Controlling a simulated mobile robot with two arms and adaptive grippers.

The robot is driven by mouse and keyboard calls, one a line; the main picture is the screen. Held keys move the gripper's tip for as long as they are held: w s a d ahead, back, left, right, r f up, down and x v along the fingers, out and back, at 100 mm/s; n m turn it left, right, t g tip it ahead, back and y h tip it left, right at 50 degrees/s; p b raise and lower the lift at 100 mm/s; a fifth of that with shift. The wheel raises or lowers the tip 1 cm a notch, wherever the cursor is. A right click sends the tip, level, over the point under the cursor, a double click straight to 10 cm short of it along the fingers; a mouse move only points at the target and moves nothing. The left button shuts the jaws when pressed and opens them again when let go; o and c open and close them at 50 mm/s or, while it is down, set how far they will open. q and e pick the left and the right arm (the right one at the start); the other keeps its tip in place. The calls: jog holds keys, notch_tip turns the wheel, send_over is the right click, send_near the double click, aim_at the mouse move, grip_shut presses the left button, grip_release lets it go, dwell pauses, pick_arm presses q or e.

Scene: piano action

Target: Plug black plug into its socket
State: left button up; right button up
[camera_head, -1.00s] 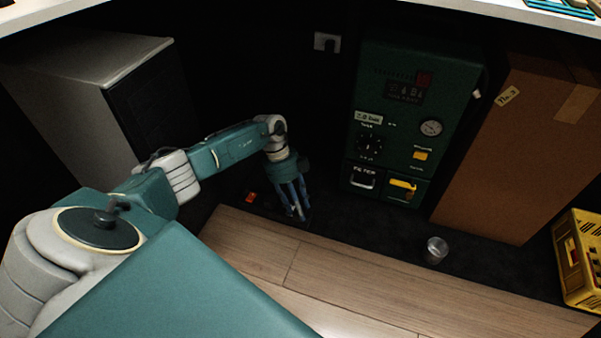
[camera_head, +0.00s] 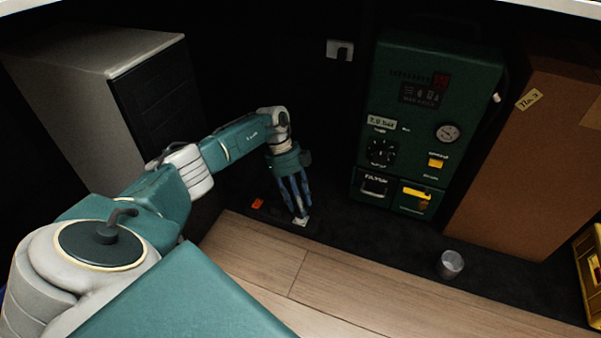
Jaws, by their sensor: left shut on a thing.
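My left gripper (camera_head: 299,214) points down at the dark floor strip in the middle of the view. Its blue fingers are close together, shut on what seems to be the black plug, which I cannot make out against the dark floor. A small pale patch (camera_head: 301,222), possibly a socket face, shows right at the fingertips. A dark strip with an orange switch (camera_head: 258,203) lies just left of the fingers. I cannot tell whether the plug touches a socket. My right gripper is out of view.
A green machine (camera_head: 425,125) with a dial and gauge stands right of the gripper. A cardboard box (camera_head: 535,165) is beyond it, and a metal cup (camera_head: 450,263) is in front. A grey cabinet (camera_head: 95,95) stands at left. A white wall fitting (camera_head: 340,49) is behind.

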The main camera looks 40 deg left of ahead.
pick_arm(q)
jog(key=shift+f+p, duration=0.6)
jog(key=shift+f, duration=0.85)
dwell(3.2)
jog(key=o, duration=1.2)
jog(key=shift+c, duration=0.2)
jog(key=v, duration=1.2)
jog(key=shift+s+d, duration=0.15)
jog(key=shift+d, duration=0.1)
jog(key=shift+r, duration=0.1)
